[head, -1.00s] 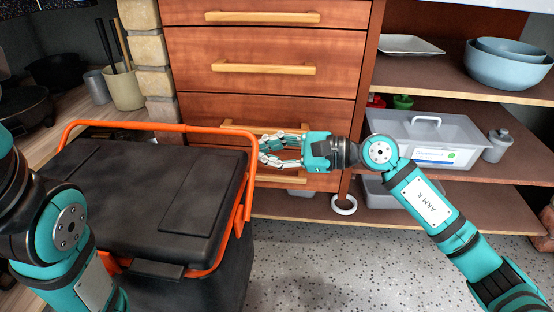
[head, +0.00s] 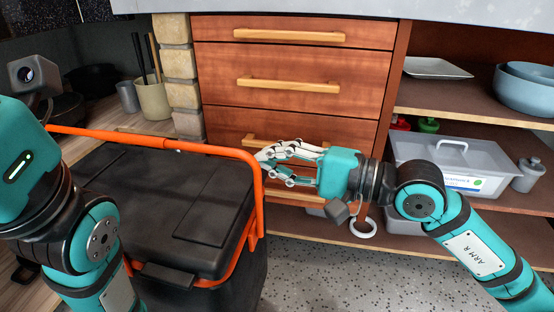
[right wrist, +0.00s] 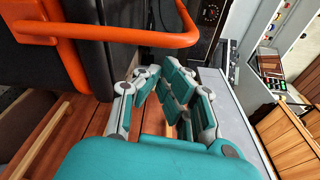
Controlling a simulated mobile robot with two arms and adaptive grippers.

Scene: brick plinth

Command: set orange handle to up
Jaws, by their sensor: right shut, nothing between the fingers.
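The orange handle (head: 215,152) is a bent bar hinged on a black box (head: 150,215) with a lid. It stands raised above the lid, its crossbar along the far side; I cannot tell whether it is fully upright. My right gripper (head: 268,162) is shut and empty at the handle's right corner. In the right wrist view the gripper (right wrist: 158,74) points toward the handle (right wrist: 110,28), with a small gap in the picture. I cannot tell if they touch. My left arm is at the left edge; its fingers are not in view.
A wooden drawer unit (head: 290,62) stands close behind the right gripper. Shelves at the right hold a lidded grey bin (head: 455,158) and bowls (head: 527,90). A utensil pot (head: 153,101) stands behind the box. Speckled floor (head: 335,280) is clear at the front right.

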